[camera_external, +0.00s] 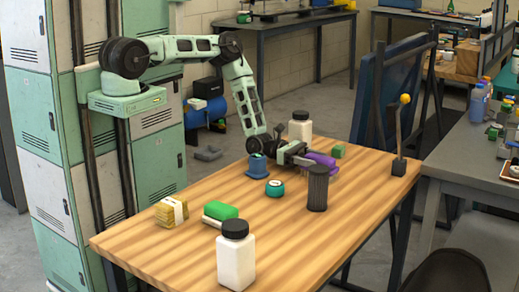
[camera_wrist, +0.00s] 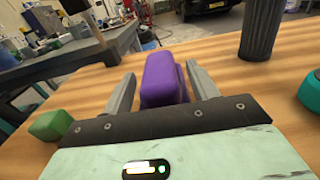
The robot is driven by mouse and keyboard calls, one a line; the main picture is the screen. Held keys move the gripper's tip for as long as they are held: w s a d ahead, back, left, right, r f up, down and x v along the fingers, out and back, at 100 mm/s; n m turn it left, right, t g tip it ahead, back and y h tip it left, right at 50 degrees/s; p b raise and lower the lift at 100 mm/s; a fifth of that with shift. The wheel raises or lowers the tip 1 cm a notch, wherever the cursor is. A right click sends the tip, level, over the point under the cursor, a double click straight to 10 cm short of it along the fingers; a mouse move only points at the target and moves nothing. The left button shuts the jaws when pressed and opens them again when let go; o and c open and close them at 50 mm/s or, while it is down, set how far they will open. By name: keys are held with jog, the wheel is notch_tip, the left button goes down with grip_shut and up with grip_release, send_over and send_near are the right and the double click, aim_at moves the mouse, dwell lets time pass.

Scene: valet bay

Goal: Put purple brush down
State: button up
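The purple brush (camera_external: 322,160) is at the far side of the wooden table, behind the dark ribbed cup. It looks to be at table height; its underside is hidden. In the wrist view the purple brush (camera_wrist: 163,80) sits between my two fingers. My gripper (camera_external: 307,160) reaches low over the table from the left. In the wrist view my gripper (camera_wrist: 160,82) has its fingers spread on either side of the brush, with a narrow gap showing at the left finger.
Close by are the dark ribbed cup (camera_external: 317,188), a teal round container (camera_external: 275,188), a blue item (camera_external: 258,167), a white bottle (camera_external: 300,127) and a green block (camera_external: 338,150). A green-topped brush (camera_external: 220,212), yellow bundle (camera_external: 171,211) and white bottle (camera_external: 236,258) stand nearer. The table's right front is clear.

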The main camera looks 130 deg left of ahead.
jog(key=shift+r, duration=0.1)
jog(key=shift+r, duration=0.2)
jog(key=s+b, duration=0.2)
jog(key=s, duration=1)
jog(key=shift+f, duration=0.15)
jog(key=d+r+m+h, duration=0.1)
jog(key=d+r+m+g+h+p, duration=0.1)
jog(key=r+h, duration=0.1)
jog(key=shift+w+d+r+m, duration=0.15)
jog(key=shift+d+r+m, duration=0.05)
jog(key=shift+d+m, duration=0.2)
jog(key=d+m+g+h, duration=0.1)
jog(key=d+r+m+g+h, duration=0.1)
jog(key=d+m+h, duration=0.1)
jog(key=d+r+m+g+h, duration=0.1)
jog(key=d+m+g, duration=0.1)
jog(key=shift+d+b, duration=0.25)
jog(key=shift+b, duration=0.15)
jog(key=s+d+r+m+g+y, duration=0.3)
jog(key=s+d+r+m+g, duration=0.2)
jog(key=r+m, duration=0.5)
jog(key=s+d+r+m+g+y, duration=0.4)
jog(key=s+r+m+g, duration=0.4)
jog(key=r+m, duration=0.2)
jog(key=shift+s+d+m+y+b, duration=0.25)
jog(key=shift+d+m+y+b, duration=0.1)
jog(key=shift+d, duration=0.35)
